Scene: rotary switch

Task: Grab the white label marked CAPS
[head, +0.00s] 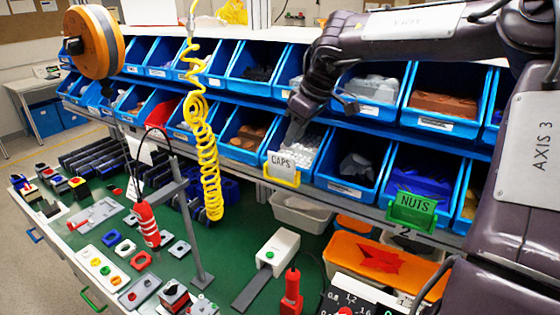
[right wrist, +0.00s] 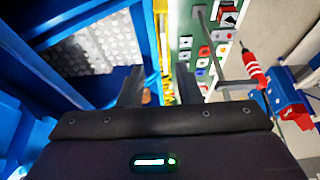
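The white label marked CAPS (head: 280,164) is on a yellow holder (head: 282,179) at the front edge of a blue bin in the lower row. In the head view my right gripper (head: 295,132) reaches down from the upper right, just above and behind the label. In the right wrist view its two dark fingers (right wrist: 160,84) stand apart with a gap between them. A yellow strip (right wrist: 165,45) shows beyond that gap; the label's face cannot be made out there. I cannot tell whether a finger touches the label. My left gripper is not in view.
Blue bins (head: 346,175) stand in two rows behind the label. A green-held NUTS label (head: 412,208) hangs to its right. A coiled yellow hose (head: 208,150) hangs to its left. A green work surface (head: 232,240) with switches and a red tool (head: 147,222) lies below.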

